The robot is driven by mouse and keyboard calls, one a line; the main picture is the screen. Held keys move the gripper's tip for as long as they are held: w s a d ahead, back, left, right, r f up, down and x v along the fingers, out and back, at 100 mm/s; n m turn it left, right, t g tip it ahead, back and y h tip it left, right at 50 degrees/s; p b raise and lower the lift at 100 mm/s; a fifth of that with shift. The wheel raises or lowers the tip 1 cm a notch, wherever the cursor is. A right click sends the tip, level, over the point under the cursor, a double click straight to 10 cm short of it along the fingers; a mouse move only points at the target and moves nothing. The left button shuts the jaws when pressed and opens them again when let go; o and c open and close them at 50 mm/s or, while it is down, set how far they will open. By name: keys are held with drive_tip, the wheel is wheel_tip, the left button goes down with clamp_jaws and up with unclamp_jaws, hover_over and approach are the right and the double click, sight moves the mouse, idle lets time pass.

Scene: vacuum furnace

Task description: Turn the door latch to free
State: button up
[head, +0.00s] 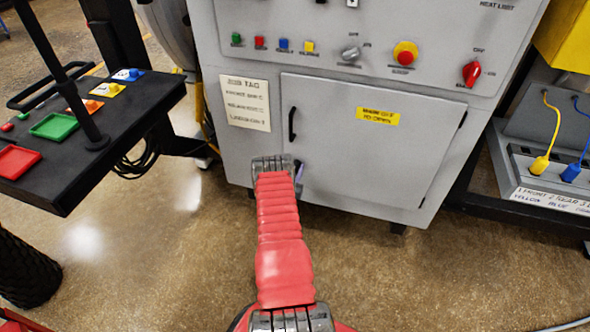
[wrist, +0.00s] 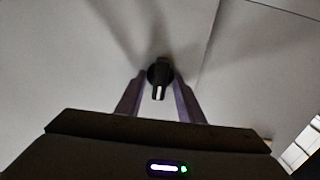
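The door latch is a small black knob (wrist: 159,75) with a pale mark on its lever, which points down in the wrist view. My gripper (wrist: 160,80) has its two purple-grey fingers apart, one on each side of the knob. Gaps show between the fingers and the narrow lever; I cannot tell whether they touch the round base. In the head view my gripper (head: 299,172) is at the lower left of the grey cabinet door (head: 345,165), and my red arm hides the latch. The door looks closed.
A black door handle (head: 292,124) is above my gripper, with a yellow label (head: 378,116) on the door. A tag plate (head: 247,104) is left of it. A black table (head: 120,110) with coloured trays stands left, a cable panel (head: 535,165) right. The floor in front is clear.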

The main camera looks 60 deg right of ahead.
drive_tip(key=shift+c, duration=0.7)
clamp_jaws()
